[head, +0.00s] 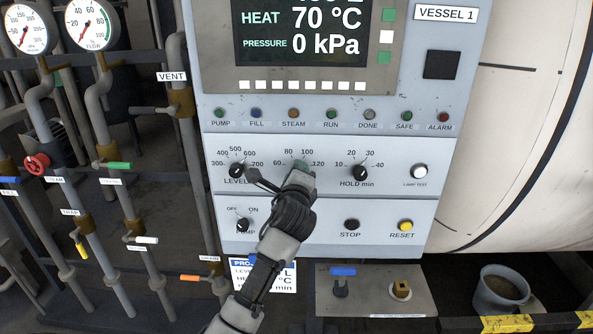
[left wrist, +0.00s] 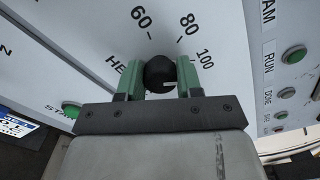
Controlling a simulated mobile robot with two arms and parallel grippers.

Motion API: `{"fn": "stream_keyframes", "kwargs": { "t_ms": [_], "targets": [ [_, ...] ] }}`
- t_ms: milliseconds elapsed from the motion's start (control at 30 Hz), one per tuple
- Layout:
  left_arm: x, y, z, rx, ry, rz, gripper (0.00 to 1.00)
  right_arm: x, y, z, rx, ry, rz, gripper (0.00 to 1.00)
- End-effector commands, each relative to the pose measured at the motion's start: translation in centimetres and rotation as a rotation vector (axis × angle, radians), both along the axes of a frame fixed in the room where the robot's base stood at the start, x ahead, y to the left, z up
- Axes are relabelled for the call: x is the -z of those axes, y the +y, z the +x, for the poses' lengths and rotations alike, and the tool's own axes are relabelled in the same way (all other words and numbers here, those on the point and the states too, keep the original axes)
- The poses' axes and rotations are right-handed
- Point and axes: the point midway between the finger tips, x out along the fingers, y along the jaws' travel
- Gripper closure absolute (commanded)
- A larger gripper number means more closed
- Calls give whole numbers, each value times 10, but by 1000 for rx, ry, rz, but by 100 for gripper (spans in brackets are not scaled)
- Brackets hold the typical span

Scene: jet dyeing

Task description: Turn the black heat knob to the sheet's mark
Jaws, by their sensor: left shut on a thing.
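The black heat knob (left wrist: 159,74) sits between the two green fingers of my left gripper (left wrist: 161,80) in the left wrist view. The fingers are shut on its sides. A small pale mark shows on the knob, but which number it points to is unclear. The numbers 60, 80 and 100 show around it. My right gripper is not in view.
The display (head: 303,32) reads HEAT 70 °C and PRESSURE 0 kPa. The level knob (head: 237,171) is left of my gripper and the hold knob (head: 360,173) right of it. The pump knob (head: 243,225), stop button (head: 352,224) and yellow reset button (head: 405,226) are below.

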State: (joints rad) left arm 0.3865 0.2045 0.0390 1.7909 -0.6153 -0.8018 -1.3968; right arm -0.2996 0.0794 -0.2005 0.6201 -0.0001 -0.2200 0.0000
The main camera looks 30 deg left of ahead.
Motion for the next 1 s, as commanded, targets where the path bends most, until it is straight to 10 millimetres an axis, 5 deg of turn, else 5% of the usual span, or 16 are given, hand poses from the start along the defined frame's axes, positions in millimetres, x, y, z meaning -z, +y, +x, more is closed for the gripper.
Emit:
{"fn": "stream_keyframes", "kwargs": {
  "t_ms": [1000],
  "targets": [
    [4, 0, 0, -3, -433, -714, 88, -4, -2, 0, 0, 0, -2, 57]
  ]
}}
